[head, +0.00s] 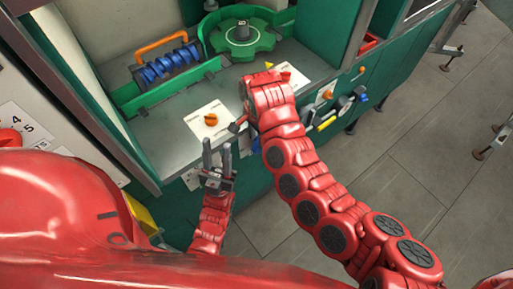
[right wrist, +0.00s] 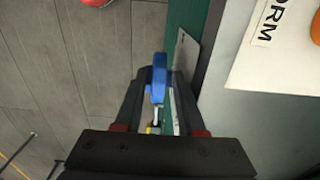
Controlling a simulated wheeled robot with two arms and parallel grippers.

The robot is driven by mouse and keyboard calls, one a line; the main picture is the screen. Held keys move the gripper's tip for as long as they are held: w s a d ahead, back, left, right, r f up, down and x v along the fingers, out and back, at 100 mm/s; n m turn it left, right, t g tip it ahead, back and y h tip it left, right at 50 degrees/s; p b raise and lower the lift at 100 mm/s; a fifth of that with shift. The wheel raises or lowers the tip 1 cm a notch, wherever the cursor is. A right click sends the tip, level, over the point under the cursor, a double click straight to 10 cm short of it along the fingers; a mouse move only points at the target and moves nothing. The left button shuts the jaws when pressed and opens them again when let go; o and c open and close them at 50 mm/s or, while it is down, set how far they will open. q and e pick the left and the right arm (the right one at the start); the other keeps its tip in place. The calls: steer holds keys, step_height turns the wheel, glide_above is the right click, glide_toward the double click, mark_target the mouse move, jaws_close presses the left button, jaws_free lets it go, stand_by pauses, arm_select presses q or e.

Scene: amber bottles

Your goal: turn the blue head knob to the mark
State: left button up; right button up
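In the right wrist view, the blue knob (right wrist: 159,78) shows upright between the tips of my right gripper (right wrist: 160,85). The two dark fingers stand apart on either side of it; whether they touch it I cannot tell. In the head view my right wrist hides most of that gripper, and a small patch of blue shows beside it at the bench's front edge. My left gripper (head: 217,160) is open and empty in front of the bench, its two fingers pointing up and apart. No mark for the knob can be made out.
The bench top holds a card with an orange knob (head: 211,119), a blue coil with an orange handle (head: 166,62) and a green round fixture (head: 241,37). More knobs and levers, including a yellow one (head: 325,123), sit on the green front. Tiled floor (head: 420,140) lies open at right.

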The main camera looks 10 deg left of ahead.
mark_target(256, 143)
step_height(256, 143, down, 4)
steer(key=shift+r+b, duration=0.15)
steer(key=shift+b, duration=0.3)
